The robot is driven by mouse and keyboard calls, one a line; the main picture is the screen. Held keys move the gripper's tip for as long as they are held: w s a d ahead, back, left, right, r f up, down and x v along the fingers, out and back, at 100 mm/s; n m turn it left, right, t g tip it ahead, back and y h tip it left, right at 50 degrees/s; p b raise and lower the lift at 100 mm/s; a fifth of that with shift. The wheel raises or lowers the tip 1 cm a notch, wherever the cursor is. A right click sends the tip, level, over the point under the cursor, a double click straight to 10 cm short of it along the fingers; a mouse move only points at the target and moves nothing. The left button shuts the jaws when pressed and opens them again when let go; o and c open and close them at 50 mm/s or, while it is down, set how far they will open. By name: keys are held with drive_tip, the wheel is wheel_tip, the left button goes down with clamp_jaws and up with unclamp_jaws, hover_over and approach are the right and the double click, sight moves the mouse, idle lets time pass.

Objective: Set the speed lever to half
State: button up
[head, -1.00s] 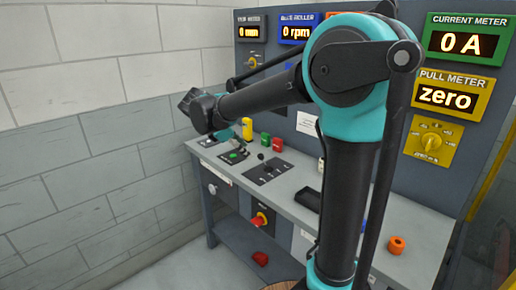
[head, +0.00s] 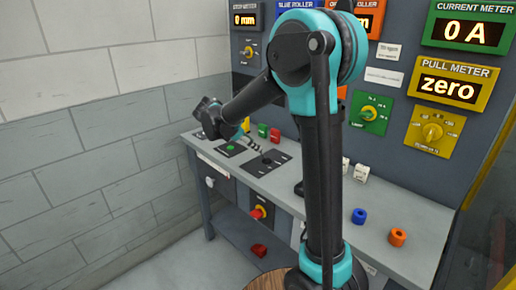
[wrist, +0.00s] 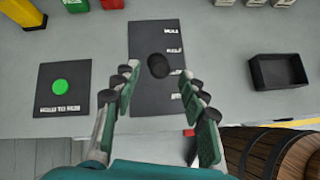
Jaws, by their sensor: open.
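The speed lever shows in the wrist view as a dark round knob (wrist: 158,66) above a dark plate (wrist: 149,32) with several white labels along its right side, too blurred to read surely. From above, the knob appears beside the middle labels; its exact setting is hard to tell. My gripper (wrist: 159,76) is open, with one finger on each side of the plate and the knob just ahead between the fingertips. I see no contact.
A plate with a green button (wrist: 60,87) is left of the lever. A black open tray (wrist: 291,72) is to the right. Red and green blocks (wrist: 76,5) and a yellow cylinder (wrist: 22,10) stand behind. A wooden barrel (wrist: 280,150) is below the bench edge.

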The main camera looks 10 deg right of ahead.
sight(262, 154)
drive_tip(key=shift+x, duration=2.1)
clamp_jaws()
